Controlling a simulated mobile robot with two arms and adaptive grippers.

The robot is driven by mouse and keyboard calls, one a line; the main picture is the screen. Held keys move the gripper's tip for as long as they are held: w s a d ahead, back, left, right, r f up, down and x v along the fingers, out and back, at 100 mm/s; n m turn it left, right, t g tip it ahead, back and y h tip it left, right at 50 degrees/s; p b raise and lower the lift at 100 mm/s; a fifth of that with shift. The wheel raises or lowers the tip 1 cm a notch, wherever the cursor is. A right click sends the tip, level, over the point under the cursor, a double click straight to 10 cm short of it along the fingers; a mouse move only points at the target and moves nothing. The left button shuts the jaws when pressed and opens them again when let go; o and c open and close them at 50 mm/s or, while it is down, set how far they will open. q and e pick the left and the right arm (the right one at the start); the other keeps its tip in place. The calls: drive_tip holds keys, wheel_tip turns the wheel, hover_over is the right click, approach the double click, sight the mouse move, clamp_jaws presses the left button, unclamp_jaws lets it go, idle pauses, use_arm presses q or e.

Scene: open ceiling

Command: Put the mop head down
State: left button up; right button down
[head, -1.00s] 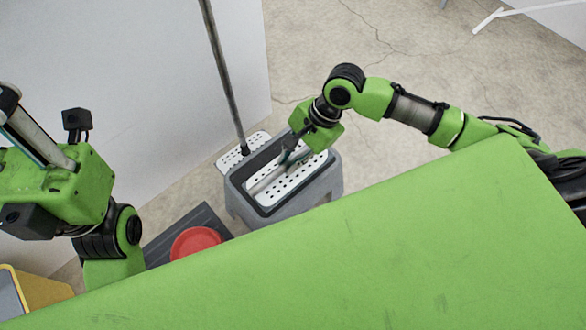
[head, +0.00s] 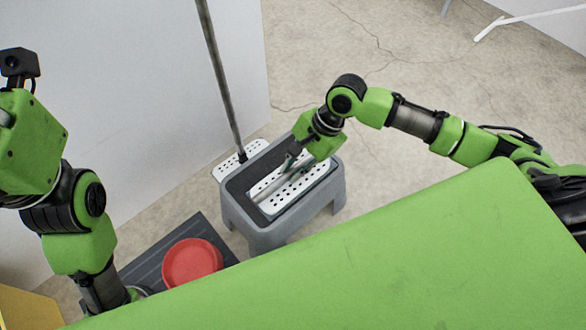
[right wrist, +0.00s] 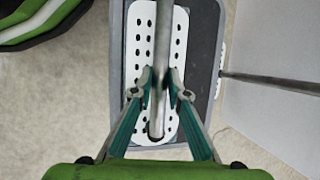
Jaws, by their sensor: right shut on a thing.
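The mop head is a white perforated plate (head: 266,202) with a short grey metal tube along it. It is over the top of a grey stool (head: 275,240); whether it touches the stool is hard to tell. In the right wrist view the plate (right wrist: 140,60) lies within the stool's outline. My right gripper (head: 292,160) is above the mop head. In the right wrist view the gripper (right wrist: 160,82) is shut on the tube. Of my left arm only green and black links show at the left; its fingers are out of view.
A long grey pole (head: 222,80) rises from another white perforated plate (head: 226,168) behind the stool, near a white wall (head: 120,100). A red round bowl (head: 191,262) sits on a dark mat (head: 140,266). Open concrete floor lies right of the stool.

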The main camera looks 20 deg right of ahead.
drive_tip(key=c, duration=2)
unclamp_jaws()
drive_tip(key=shift+f, duration=0.1)
drive_tip(key=shift+o, duration=0.2)
